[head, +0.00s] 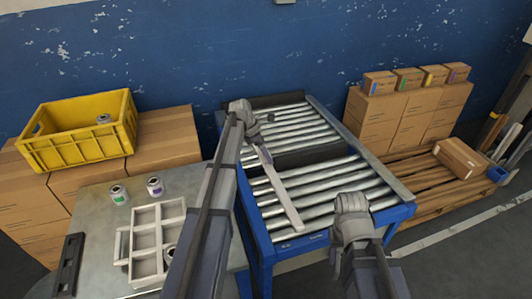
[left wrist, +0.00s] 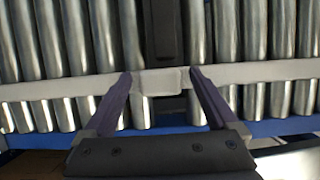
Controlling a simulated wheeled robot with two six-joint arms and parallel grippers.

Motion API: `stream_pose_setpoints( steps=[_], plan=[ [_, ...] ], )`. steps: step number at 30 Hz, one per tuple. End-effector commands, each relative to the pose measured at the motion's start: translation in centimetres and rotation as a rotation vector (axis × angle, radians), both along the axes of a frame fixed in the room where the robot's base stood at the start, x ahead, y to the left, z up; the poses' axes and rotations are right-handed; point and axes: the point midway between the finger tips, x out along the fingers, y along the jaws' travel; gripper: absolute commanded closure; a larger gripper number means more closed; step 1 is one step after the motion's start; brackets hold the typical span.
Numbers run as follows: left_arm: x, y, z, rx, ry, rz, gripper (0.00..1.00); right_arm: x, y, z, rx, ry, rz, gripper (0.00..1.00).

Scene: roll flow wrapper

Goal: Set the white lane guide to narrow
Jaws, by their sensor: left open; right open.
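The white lane guide (head: 283,200) is a long pale bar lying across the metal rollers of the blue-framed conveyor in the head view. In the left wrist view the guide (left wrist: 260,71) runs across the picture, with a pale block (left wrist: 161,82) on it. My left gripper (left wrist: 161,76) is open there, its two purple fingers either side of the block, with visible gaps. In the head view its fingers are hidden; its wrist is at the conveyor's left side. My right gripper (head: 352,204) is over the conveyor's near right corner, away from the guide; its fingers are not clear.
Stacked cartons (head: 378,125) and a wooden pallet (head: 431,188) stand right of the conveyor.

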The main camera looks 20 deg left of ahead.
Motion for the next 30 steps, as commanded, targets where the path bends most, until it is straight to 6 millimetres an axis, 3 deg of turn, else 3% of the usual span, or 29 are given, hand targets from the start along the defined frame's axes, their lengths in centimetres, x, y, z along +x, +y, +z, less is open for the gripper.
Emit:
stream_pose_setpoints(
  steps=[15,30],
  plan=[
    [-1.1,2.0,6.2,-0.001,-0.001,0.000,0.07,0.0,0.0,6.2,0.000,0.000,0.000,0.50],
    [-1.3,2.4,6.7,-0.001,-0.001,0.000,0.07,0.0,0.0,6.7,0.000,0.000,0.000,0.50]
  ],
)
